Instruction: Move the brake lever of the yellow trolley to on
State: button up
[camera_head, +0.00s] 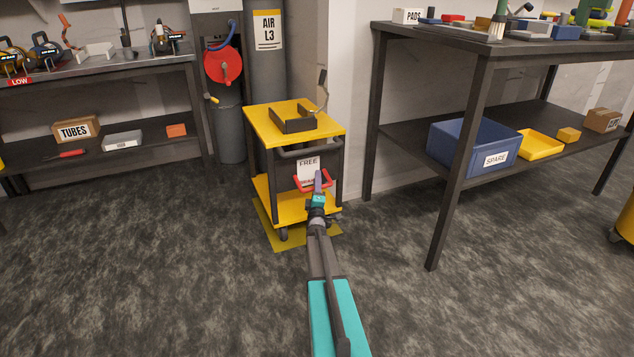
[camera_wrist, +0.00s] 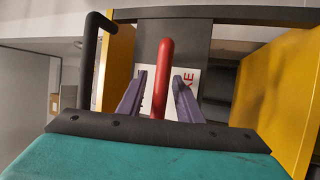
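The yellow trolley (camera_head: 263,122) stands in the middle of the head view, with a white sign reading FREE (camera_head: 308,164) on its near side. A red brake lever (camera_head: 301,184) shows low on that side, partly hidden by my gripper (camera_head: 318,180). In the wrist view the red lever (camera_wrist: 161,75) runs between the two purple fingers of my gripper (camera_wrist: 160,80). The fingers are open, one on each side of the lever, with visible gaps. A white sign with red letters (camera_wrist: 188,80) is partly hidden behind them.
A dark table (camera_head: 482,60) with a blue SPARE bin (camera_head: 452,142) stands at right. Open floor (camera_head: 180,260) lies in front.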

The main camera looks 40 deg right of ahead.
jog(key=p+v, duration=0.4)
jog(key=v, duration=0.9)
jog(key=shift+s+a, duration=0.2)
jog(key=shift+a, duration=0.1)
jog(key=shift+f, duration=0.1)
jog(key=shift+c, duration=0.4)
